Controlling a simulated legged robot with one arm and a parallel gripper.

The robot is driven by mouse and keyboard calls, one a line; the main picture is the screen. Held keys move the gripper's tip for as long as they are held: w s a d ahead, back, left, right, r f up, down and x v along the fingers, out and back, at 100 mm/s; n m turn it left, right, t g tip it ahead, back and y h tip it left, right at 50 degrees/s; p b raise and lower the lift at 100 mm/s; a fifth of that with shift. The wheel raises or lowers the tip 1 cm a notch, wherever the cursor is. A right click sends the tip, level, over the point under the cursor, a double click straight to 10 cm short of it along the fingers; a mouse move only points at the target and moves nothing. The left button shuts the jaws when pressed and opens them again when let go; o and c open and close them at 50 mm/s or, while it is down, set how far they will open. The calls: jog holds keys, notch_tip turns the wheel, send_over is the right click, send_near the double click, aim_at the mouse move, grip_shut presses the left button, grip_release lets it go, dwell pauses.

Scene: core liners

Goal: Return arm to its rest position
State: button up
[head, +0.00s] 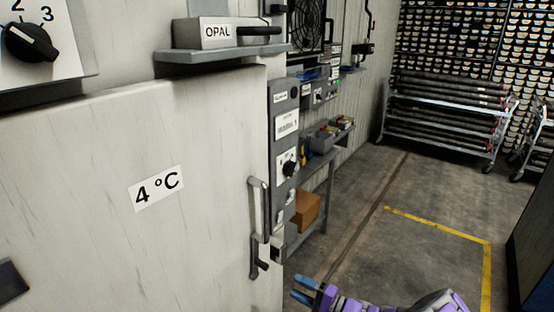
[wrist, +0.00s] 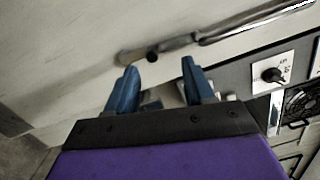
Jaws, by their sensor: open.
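My gripper (head: 306,291) shows at the bottom of the head view, with blue fingers on a purple arm. It is to the right of and below the handle (head: 259,225) of the white door (head: 100,240) marked 4 °C. In the wrist view my gripper (wrist: 156,82) has its two blue fingers apart with nothing between them. The door handle (wrist: 172,46) lies beyond the fingertips there, and the fingers look clear of it. The door looks closed.
A grey control panel (head: 286,135) with a dial stands right of the door. A bench (head: 325,165) with a cardboard box (head: 306,208) under it is behind. A cart of tubes (head: 445,110) stands farther back. The floor (head: 400,240) with yellow lines is clear.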

jog(key=s+a+r+n+g+y, duration=0.1)
jog(key=s+a+r+n+g, duration=0.3)
jog(key=s+a+r+g, duration=0.4)
jog(key=s+a+r+n+g+y, duration=0.1)
jog(key=s+a+r+n+g, duration=0.35)
jog(key=r, duration=0.65)
jog(key=s+a+r+n+g+h, duration=0.2)
jog(key=s+a+r+n+h, duration=0.1)
jog(key=s, duration=0.5)
jog(key=s+d+n+h, duration=0.1)
jog(key=s+d+h, duration=0.15)
jog(key=s, duration=0.35)
jog(key=s+d+h, duration=0.2)
jog(key=s+h, duration=0.2)
jog(key=s, duration=0.2)
jog(key=s+d+f+m+t+h, duration=0.1)
jog(key=s+d+h, duration=0.3)
jog(key=d, duration=0.4)
jog(key=s+d+m+t+h, duration=0.1)
jog(key=s+d+h, duration=0.3)
jog(key=d, duration=0.4)
jog(key=shift+s+f+m+t, duration=0.35)
jog(key=shift+s+m, duration=0.2)
jog(key=shift+m, duration=0.1)
